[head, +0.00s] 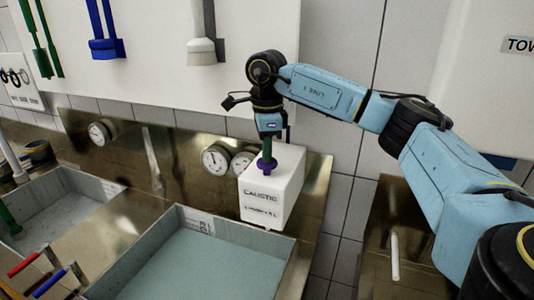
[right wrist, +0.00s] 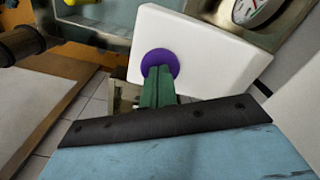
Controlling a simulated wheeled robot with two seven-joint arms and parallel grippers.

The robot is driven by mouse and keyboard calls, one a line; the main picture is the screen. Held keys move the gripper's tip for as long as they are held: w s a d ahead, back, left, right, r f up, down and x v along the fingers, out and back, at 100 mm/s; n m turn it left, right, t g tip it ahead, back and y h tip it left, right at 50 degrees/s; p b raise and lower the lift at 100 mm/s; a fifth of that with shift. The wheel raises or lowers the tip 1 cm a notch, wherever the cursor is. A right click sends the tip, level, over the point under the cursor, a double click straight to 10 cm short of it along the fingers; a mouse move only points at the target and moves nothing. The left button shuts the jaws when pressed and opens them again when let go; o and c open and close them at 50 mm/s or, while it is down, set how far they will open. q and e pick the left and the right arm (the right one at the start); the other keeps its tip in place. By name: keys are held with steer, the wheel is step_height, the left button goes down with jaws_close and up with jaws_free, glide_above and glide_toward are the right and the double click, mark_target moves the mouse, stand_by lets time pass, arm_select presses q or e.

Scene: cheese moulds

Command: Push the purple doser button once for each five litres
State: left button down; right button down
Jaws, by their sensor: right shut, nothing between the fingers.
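The doser is a white box (head: 271,192) marked "CAUSTIC" at the back of the sinks. Its purple button (head: 267,164) sits on the top face, and it also shows in the right wrist view (right wrist: 159,62). My right gripper (head: 267,157) points down over the button, its green fingers closed together with nothing between them. In the right wrist view the fingertips (right wrist: 157,73) overlap the button's edge and look to be at or very close to it. I cannot tell whether the button is pressed in.
A sink basin (head: 178,212) with greenish-grey contents lies in front of the doser, and another basin (head: 62,184) is at the left. Round gauges (head: 215,159) sit on the metal backsplash beside the doser. Brushes (head: 203,50) hang on the wall board above.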

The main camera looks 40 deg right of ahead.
steer(key=shift+r+p, duration=2.4)
steer(key=shift+r, duration=0.55)
steer(key=shift+f, duration=0.1)
